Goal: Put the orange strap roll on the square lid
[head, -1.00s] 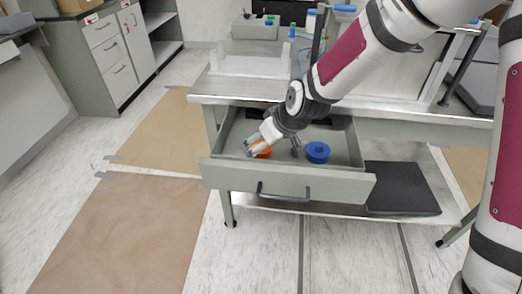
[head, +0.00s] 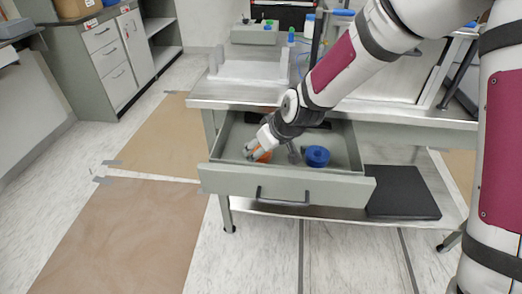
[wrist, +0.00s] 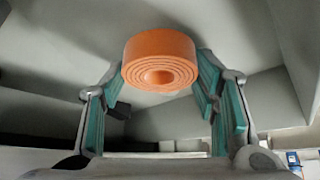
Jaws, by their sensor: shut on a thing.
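The orange strap roll (head: 263,156) is at the left side of the open drawer, partly hidden by my gripper (head: 256,150). In the wrist view the orange roll (wrist: 160,48) shows its coiled end face between the far ends of the teal-padded fingers (wrist: 160,85). My gripper is shut on it. Whether the roll touches the drawer floor cannot be told. I cannot identify the square lid for certain; a dark, flat square piece (head: 402,192) lies on the lower shelf, right of the drawer.
The open drawer (head: 285,185) sticks out under the bench top (head: 400,112). A blue roll (head: 317,156) and a small grey item (head: 294,152) are in it. A white raised frame (head: 250,75) stands on the bench. The floor at left is clear, with brown sheets (head: 125,230).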

